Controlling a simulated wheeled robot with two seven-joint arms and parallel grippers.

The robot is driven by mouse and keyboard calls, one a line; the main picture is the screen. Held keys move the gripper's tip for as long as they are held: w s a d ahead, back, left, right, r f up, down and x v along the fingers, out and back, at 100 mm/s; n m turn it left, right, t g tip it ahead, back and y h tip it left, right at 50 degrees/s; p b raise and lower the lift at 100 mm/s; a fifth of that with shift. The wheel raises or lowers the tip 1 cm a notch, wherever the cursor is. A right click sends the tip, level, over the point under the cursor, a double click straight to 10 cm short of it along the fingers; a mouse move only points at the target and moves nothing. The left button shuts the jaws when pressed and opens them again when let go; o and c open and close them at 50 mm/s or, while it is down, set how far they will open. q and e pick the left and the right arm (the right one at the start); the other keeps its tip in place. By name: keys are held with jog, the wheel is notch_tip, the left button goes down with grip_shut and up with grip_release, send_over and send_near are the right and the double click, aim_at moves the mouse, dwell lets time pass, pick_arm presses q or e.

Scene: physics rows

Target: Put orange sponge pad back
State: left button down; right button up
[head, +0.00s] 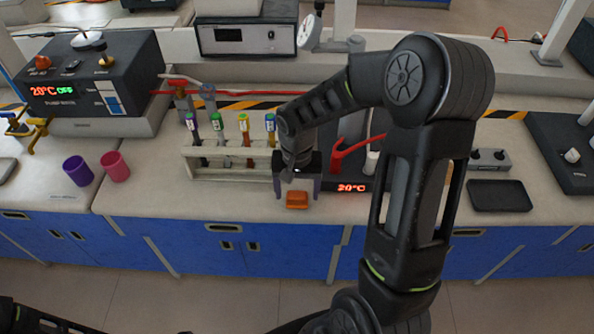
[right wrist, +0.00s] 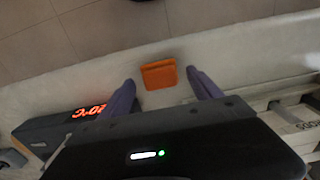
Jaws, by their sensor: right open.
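The orange sponge pad (head: 297,200) lies on the pale countertop near its front edge, in front of the test-tube rack. It also shows in the right wrist view (right wrist: 160,74), between and just beyond the two fingertips. My right gripper (head: 297,190) is open above the pad, its purple-grey fingers apart on either side; I cannot tell the exact height. It holds nothing. In the right wrist view its fingers (right wrist: 162,84) are spread wide. My left gripper is not in view; only a dark part of my arm shows at the lower left.
A white rack (head: 225,173) with several tubes stands left of my right gripper. A black device (head: 350,188) reading 20°C is close on the right. Purple (head: 77,171) and pink (head: 115,166) cups stand at left. A dark tray (head: 499,195) lies at right.

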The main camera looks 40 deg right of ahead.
aim_at(297, 195)
notch_tip(297, 195, up, 10)
jog(key=shift+r+b, duration=0.25)
jog(key=shift+b, duration=0.05)
